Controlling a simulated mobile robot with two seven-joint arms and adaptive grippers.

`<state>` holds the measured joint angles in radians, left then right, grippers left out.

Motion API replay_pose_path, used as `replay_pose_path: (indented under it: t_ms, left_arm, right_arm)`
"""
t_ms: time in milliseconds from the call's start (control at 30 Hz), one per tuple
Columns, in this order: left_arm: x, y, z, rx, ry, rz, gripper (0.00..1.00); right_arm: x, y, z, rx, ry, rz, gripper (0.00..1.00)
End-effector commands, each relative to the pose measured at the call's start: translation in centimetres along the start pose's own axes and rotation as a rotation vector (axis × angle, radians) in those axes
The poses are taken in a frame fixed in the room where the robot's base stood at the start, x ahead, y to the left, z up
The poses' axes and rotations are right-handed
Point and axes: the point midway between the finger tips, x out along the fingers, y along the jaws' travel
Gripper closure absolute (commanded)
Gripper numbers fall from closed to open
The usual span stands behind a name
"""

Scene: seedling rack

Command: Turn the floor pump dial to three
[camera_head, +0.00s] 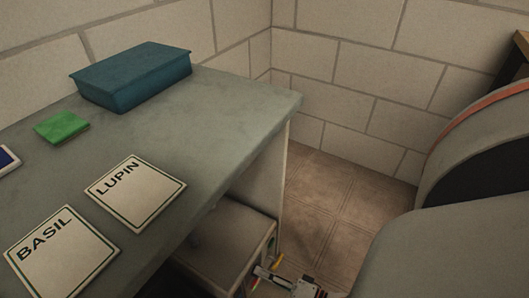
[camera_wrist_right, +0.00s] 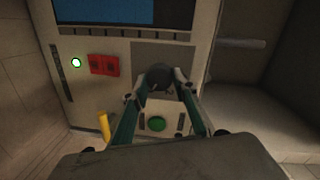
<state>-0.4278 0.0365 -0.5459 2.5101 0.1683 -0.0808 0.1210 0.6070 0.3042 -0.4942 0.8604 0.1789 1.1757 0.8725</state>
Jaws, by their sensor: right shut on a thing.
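The floor pump (camera_head: 232,243) is a pale box low down beside the bench's end in the head view. Its front panel (camera_wrist_right: 118,88) fills the middle of the right wrist view. A dark round dial (camera_wrist_right: 158,75) sits on a grey patch of that panel. My right gripper (camera_wrist_right: 161,84) is shut on the dial, one finger on each side. The dial's pointer and numbers cannot be read. In the head view my right gripper (camera_head: 287,285) shows only partly at the bottom edge, by the pump's front. My left gripper is not in view.
The bench (camera_head: 225,125) holds a blue bin (camera_head: 135,78), a green block (camera_head: 62,127) and LUPIN (camera_head: 135,190) and BASIL (camera_head: 62,255) cards.

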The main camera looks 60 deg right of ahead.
Motion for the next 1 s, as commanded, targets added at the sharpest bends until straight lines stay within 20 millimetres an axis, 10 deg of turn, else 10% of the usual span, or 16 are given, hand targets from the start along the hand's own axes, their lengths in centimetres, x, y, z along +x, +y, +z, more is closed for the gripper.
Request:
replay_pose_path:
  t_ms: [567, 600, 633, 1000]
  left_arm:
    - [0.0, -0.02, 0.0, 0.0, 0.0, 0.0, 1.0]
    - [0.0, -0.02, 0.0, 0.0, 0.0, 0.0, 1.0]
    - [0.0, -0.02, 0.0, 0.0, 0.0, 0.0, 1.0]
    - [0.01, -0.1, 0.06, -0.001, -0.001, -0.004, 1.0]
  right_arm:
    - [-0.12, 0.08, 0.14, 0.029, -0.004, 0.0, 0.94]
    - [-0.12, 0.07, 0.13, 0.029, -0.004, 0.0, 0.62]
    - [-0.12, 0.07, 0.13, 0.029, -0.004, 0.0, 0.55]
    - [-0.21, 0.04, 0.04, 0.028, -0.003, -0.001, 0.55]
